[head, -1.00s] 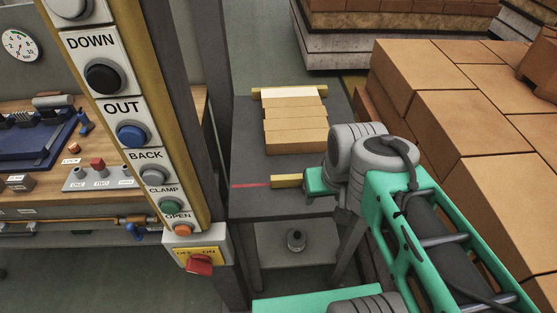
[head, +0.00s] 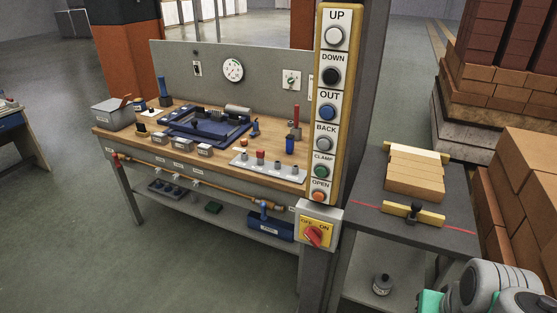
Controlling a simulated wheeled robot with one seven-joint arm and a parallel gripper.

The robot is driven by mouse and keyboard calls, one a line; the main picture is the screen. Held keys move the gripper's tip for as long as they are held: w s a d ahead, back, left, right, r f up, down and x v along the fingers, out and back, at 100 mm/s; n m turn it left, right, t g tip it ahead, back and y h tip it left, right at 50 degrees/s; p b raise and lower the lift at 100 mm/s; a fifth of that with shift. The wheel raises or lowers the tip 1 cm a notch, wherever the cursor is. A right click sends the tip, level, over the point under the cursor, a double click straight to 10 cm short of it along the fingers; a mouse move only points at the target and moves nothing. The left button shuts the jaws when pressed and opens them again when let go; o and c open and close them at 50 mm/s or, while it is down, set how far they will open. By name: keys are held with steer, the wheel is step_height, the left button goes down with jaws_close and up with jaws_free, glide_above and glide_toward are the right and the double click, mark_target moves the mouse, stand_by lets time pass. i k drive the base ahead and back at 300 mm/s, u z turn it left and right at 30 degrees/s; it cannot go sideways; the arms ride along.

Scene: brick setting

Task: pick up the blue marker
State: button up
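No object is plainly a marker at this size. On the workbench (head: 125,136) several small blue things show: an upright blue piece (head: 163,88) at the back left, a small blue piece (head: 254,128) right of the blue tray-like fixture (head: 207,133), and a short blue block or holder (head: 290,145) near the right end. I cannot tell which, if any, is the blue marker. My arm (head: 490,285) shows only as grey and green joints in the bottom right corner. My gripper is out of view.
A yellow-edged button column (head: 319,185) and a red switch (head: 313,236) stand at the bench's right end. Right of them a dark table (head: 450,226) holds several tan bricks (head: 415,172). Brick stacks (head: 525,180) line the right. Open floor (head: 60,240) lies left and in front.

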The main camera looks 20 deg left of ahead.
mark_target(290, 143)
steer(key=u, duration=0.85)
steer(key=i, duration=0.85)
steer(key=u, duration=0.05)
